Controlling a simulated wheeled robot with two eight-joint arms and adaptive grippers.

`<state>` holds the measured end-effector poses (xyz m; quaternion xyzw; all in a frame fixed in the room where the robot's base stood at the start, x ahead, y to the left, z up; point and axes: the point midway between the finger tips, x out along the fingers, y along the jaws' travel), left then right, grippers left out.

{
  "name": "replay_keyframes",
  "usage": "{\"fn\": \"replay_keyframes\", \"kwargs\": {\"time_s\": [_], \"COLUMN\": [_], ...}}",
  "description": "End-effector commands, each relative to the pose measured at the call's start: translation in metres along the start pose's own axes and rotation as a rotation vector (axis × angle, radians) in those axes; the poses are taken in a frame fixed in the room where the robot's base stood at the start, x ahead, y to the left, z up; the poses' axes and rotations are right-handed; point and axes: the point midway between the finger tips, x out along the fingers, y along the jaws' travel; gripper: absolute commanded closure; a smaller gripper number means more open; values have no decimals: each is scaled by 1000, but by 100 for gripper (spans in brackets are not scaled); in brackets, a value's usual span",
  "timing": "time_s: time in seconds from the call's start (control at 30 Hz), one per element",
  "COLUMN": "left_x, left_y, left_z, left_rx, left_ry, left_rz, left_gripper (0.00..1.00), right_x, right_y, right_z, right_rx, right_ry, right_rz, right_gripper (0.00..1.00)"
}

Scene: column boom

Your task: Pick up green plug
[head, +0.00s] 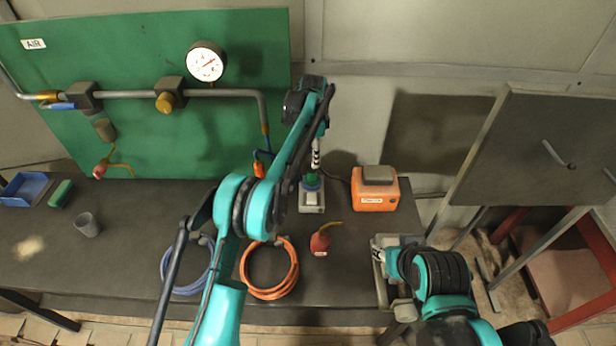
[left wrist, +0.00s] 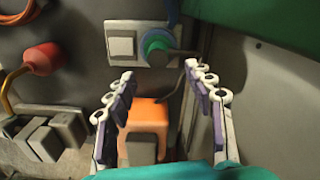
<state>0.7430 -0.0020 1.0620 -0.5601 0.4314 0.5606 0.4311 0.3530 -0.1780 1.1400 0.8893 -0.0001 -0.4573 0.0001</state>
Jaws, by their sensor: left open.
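The green plug (head: 311,180) sits at a socket box (head: 311,201) on the dark bench, below my left gripper (head: 316,155). In the left wrist view, the round green plug (left wrist: 157,46) has a blue ring around it and sits beside the white switch of the socket box (left wrist: 122,46). My left gripper (left wrist: 160,72) is open and empty, its fingers spread with the plug ahead of the gap and apart from them. My right gripper (head: 378,255) is low at the right end of the bench; its jaw state is unclear.
An orange box (head: 375,190) stands right of the socket. A red oil can (head: 320,242), an orange hose coil (head: 270,283) and a blue hose coil (head: 180,268) lie nearer. A grey vise (head: 379,275) is beside my right gripper. A green gauge board (head: 150,55) rises behind.

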Motion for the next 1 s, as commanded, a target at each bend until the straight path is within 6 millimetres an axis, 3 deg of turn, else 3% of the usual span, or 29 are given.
{"fn": "replay_keyframes", "kwargs": {"time_s": [0.5, 0.8, 1.0], "left_x": [69, 73, 73], "left_y": [2, 2, 2], "left_z": [3, 3, 3], "left_rx": [-2, -2, -2], "left_ry": [0, 0, 0], "left_rz": [-1, -1, -1], "left_gripper": [47, 47, 100], "right_x": [14, 13, 13], "right_y": [0, 0, 0], "right_z": [10, 10, 10], "right_rx": [0, 0, 0], "right_ry": [0, 0, 0], "right_rz": [0, 0, 0], "right_gripper": [60, 60, 60]}}
